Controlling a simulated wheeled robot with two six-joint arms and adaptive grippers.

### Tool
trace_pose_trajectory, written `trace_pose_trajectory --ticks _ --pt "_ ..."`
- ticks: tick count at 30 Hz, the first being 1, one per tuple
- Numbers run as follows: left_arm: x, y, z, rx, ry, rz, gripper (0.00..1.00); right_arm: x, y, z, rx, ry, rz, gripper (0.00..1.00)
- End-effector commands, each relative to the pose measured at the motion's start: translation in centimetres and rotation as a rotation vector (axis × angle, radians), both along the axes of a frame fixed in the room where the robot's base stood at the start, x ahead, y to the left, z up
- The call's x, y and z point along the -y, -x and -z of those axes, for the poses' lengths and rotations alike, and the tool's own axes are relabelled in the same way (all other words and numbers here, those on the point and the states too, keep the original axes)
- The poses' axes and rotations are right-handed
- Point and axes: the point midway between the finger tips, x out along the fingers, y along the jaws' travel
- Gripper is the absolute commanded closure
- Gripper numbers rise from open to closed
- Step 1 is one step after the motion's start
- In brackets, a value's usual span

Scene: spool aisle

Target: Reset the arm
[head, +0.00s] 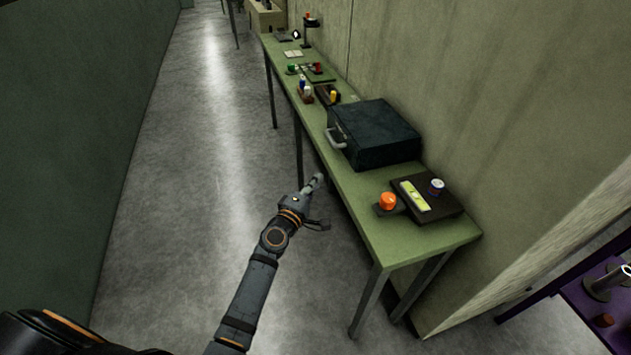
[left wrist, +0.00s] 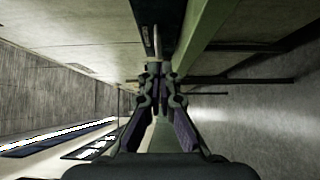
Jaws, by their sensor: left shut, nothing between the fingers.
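My left arm reaches up from the bottom of the head view. Its left gripper (head: 317,182) is at the left edge of the long green table (head: 415,237), level with the gap in front of the dark case. In the left wrist view the left gripper (left wrist: 157,75) has its fingers together, with nothing between them. I cannot tell whether it touches the table edge. My right gripper is in neither view.
The dark case (head: 376,135) with a handle stands on the table. Nearer are an orange round object (head: 388,201) and a dark tray (head: 449,206) holding a can (head: 437,186). Small items stand farther along. A wall is behind the table; the grey floor (head: 190,200) to the left is clear.

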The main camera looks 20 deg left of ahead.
Motion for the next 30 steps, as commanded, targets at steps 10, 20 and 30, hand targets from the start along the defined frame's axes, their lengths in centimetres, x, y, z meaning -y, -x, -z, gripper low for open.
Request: trace_pose_trajectory --ticks 10,20,30 --pt "0.0 0.2 1.2 -0.022 -0.027 0.001 1.00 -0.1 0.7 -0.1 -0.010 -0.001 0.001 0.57" --pt "-2.0 9.4 24.0 -0.442 -0.570 0.123 1.00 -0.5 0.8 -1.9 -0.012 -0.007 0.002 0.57" --pt "-7.4 32.8 42.5 -0.857 -1.145 0.556 1.00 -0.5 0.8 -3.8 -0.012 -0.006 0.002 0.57"
